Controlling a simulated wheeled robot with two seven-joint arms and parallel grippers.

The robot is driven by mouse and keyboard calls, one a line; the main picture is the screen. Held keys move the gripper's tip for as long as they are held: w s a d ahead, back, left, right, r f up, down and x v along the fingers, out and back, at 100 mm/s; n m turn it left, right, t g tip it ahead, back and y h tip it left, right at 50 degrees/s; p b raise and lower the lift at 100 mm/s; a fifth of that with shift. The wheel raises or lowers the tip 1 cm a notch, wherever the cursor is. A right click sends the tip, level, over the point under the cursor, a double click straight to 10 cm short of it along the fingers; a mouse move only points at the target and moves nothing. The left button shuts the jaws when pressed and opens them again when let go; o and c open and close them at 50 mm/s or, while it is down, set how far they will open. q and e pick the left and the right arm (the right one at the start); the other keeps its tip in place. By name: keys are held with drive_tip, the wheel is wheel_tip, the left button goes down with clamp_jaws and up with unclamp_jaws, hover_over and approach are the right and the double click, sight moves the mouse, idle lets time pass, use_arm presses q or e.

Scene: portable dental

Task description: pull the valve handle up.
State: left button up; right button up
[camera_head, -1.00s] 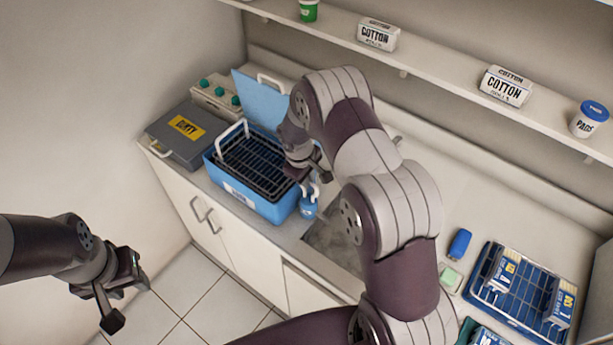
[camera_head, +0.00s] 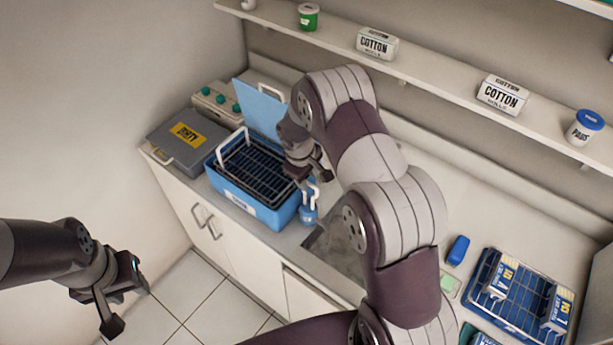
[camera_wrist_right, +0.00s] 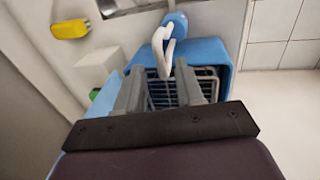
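The valve is a small blue fitting (camera_head: 308,215) at the front right corner of the blue tub (camera_head: 262,208). Its white looped handle (camera_head: 312,191) stands up from it. In the right wrist view the white handle (camera_wrist_right: 164,48) lies just beyond my fingertips, with the blue fitting (camera_wrist_right: 178,20) behind it. My right gripper (camera_head: 314,176) is over the tub's right end, close to the handle; in the wrist view its two fingers (camera_wrist_right: 160,80) are apart with nothing held between them. Whether a finger touches the handle I cannot tell. My left gripper (camera_head: 126,303) is open and empty over the floor.
The tub holds a dark wire rack (camera_head: 258,168), and its blue lid (camera_head: 262,104) stands open behind. A grey box marked DIRTY (camera_head: 172,145) is at its left. A sink (camera_head: 338,250) lies right of the valve. A blue wire tray (camera_head: 500,318) is farther right.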

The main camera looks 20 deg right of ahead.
drive_tip(key=shift+r, duration=0.1)
wheel_tip(320, 180, up, 12)
drive_tip(key=s+a+b, duration=0.1)
drive_tip(key=a+b, duration=0.1)
drive_tip(key=b, duration=0.2)
drive_tip(key=shift+s+r, duration=0.15)
